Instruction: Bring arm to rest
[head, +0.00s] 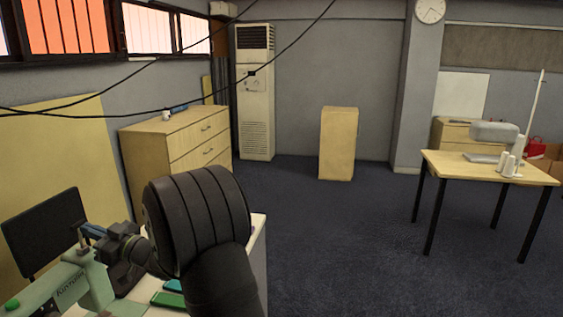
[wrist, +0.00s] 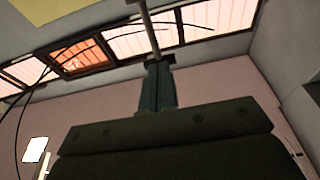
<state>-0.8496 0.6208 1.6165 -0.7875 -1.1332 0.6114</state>
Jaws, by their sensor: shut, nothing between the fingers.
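My gripper (wrist: 158,72) shows in the wrist view as two dark teal fingers side by side, shut with nothing between them. The fingers point up toward the windows, clear of any table surface. A thin grey rod (wrist: 148,30) shows in line with and beyond the fingertips; I cannot tell how far off it is. In the head view my black arm fills the lower middle and its end reaches left over the worktable (head: 258,226). Its bulk hides part of the worktable.
A pale green sewing machine (head: 72,288) and a dark screen (head: 45,232) stand at the lower left, close to my arm's end. Green flat items (head: 168,299) lie on the worktable. A wooden drawer cabinet (head: 178,145) stands behind. Open floor lies to the right.

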